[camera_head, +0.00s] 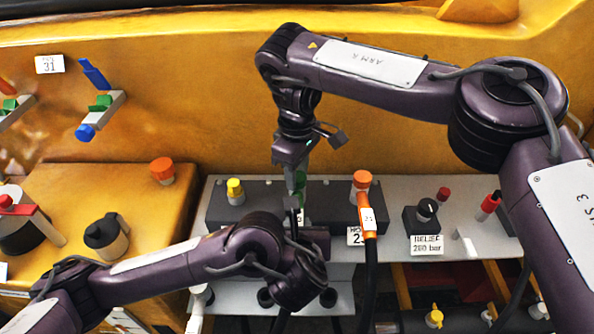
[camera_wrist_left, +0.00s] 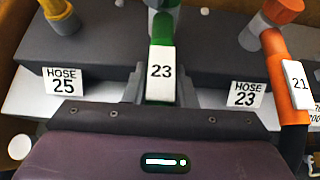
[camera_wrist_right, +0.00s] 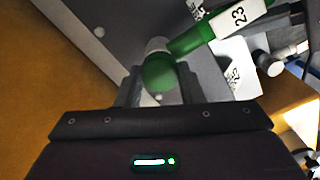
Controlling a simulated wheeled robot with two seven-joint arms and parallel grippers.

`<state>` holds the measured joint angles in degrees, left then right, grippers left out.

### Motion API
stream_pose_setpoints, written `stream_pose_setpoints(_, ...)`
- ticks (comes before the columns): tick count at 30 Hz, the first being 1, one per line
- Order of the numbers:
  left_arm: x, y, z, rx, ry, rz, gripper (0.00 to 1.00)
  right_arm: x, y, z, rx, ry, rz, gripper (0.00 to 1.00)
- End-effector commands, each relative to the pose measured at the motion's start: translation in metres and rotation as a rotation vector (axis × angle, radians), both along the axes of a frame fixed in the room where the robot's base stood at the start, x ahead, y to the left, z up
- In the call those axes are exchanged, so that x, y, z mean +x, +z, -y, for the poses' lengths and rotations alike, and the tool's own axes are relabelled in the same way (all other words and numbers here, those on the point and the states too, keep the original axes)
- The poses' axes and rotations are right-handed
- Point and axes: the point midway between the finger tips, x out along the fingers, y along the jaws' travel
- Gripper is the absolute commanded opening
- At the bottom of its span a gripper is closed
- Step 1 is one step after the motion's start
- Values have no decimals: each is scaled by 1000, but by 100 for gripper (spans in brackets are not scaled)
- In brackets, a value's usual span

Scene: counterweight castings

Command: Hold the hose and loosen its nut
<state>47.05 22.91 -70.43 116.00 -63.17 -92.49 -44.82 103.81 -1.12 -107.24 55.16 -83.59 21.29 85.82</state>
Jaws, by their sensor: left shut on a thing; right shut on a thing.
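A green hose end with a white tag reading 23 (camera_wrist_left: 161,72) stands between the fingers of my left gripper (camera_wrist_left: 160,86), which is shut on it. The same tagged hose (camera_wrist_right: 238,20) runs off to the upper right in the right wrist view. My right gripper (camera_wrist_right: 158,88) is shut on the round green nut (camera_wrist_right: 158,74) at the hose's end. In the head view my right gripper (camera_head: 298,178) reaches down from above onto the green fitting (camera_head: 301,189). My left arm comes in below it and hides most of the hose.
An orange hose tagged 21 (camera_head: 368,216) hangs close to the right of the grippers. A yellow cap (camera_head: 235,190) stands to the left on the dark block (camera_head: 262,190).

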Motion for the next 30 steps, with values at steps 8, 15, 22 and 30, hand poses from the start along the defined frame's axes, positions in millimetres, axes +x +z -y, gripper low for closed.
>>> stream_pose_setpoints(8, 0, 0, 0, 1, -1, -1, 2, -1, 0, 0, 0, 240, -1, 12)
stream_pose_setpoints(15, 0, 0, 0, 1, -1, -1, 2, -1, 0, -1, 0, 468, -1, 12)
stream_pose_setpoints(22, 0, 0, 0, 1, -1, -1, 2, -1, 0, -1, 1, 687, -2, 12)
stream_pose_setpoints(30, 0, 0, 0, 0, 0, -1, 2, -1, 0, -1, 0, 943, -2, 12)
